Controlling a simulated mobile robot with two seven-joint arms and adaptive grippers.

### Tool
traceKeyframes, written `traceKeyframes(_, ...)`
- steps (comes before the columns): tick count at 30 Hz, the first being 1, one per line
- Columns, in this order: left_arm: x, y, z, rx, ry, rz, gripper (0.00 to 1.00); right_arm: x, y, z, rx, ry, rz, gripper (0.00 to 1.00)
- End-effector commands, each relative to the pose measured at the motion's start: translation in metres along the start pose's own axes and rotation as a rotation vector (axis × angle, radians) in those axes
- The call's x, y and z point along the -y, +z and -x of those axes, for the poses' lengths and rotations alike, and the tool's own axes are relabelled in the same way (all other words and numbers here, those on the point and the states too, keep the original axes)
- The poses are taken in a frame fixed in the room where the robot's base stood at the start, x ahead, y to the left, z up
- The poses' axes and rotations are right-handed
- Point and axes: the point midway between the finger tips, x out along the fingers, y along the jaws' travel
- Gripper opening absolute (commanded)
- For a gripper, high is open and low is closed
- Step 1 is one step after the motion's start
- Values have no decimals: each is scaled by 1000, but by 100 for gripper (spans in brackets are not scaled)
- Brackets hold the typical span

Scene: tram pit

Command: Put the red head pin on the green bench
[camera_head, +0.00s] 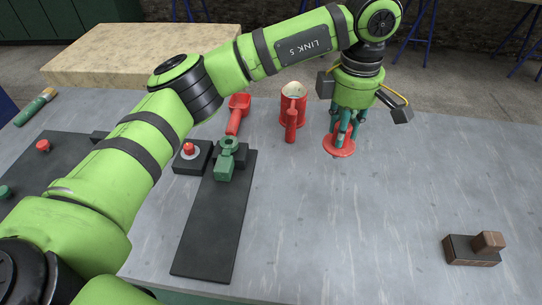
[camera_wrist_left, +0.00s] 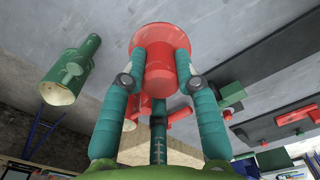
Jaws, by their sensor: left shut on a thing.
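My left gripper (camera_head: 345,127) comes down over the grey worktop, its teal fingers closed around the red head pin (camera_head: 338,148). The pin's wide round red flange faces down below the fingertips. I cannot tell whether it touches the top. In the left wrist view the red head pin (camera_wrist_left: 160,70) sits between the fingers of my left gripper (camera_wrist_left: 160,85), flange away from the palm. The green bench (camera_head: 410,235) seems to be this grey-topped table, with a green strip at its front edge. My right gripper is not in view.
A red can with a handle (camera_head: 292,110) and a red tool (camera_head: 238,112) stand left of the gripper. A black box with a red button (camera_head: 190,155), a dark plate (camera_head: 213,225) and a brown block (camera_head: 472,250) lie around. A green can (camera_wrist_left: 72,72) shows in the wrist view.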

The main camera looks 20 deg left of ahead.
Motion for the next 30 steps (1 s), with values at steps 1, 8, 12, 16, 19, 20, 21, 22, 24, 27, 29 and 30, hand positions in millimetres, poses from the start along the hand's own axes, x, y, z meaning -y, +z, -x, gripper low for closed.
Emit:
traceKeyframes(1, 4, -14, -5, 0, -4, 4, 0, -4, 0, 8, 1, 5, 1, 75)
traceKeyframes(8, 22, -63, -35, -1, -4, 5, 0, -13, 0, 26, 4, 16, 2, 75)
traceKeyframes(12, 29, -81, -48, 0, -2, 5, 0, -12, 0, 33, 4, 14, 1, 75)
traceKeyframes(16, 32, -88, -55, 0, -1, 2, 0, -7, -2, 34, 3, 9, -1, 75)
traceKeyframes(19, 33, -89, -64, 0, -5, 2, 0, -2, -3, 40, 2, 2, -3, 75)
traceKeyframes(20, 33, -89, -69, 0, -5, 2, 0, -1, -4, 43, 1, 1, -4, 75)
traceKeyframes(21, 33, -89, -75, -1, -6, 2, 0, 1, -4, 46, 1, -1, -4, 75)
traceKeyframes(22, 33, -89, -80, -1, -6, 3, 0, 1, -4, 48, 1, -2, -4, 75)
traceKeyframes(24, 32, -89, -88, 0, -5, 4, 0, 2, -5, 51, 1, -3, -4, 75)
traceKeyframes(27, 32, -88, -95, 1, 0, 2, 0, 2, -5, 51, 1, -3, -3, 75)
traceKeyframes(29, 31, -88, -96, 1, 1, 2, 0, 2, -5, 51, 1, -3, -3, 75)
traceKeyframes(30, 31, -88, -96, 1, 1, 2, 0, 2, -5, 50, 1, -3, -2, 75)
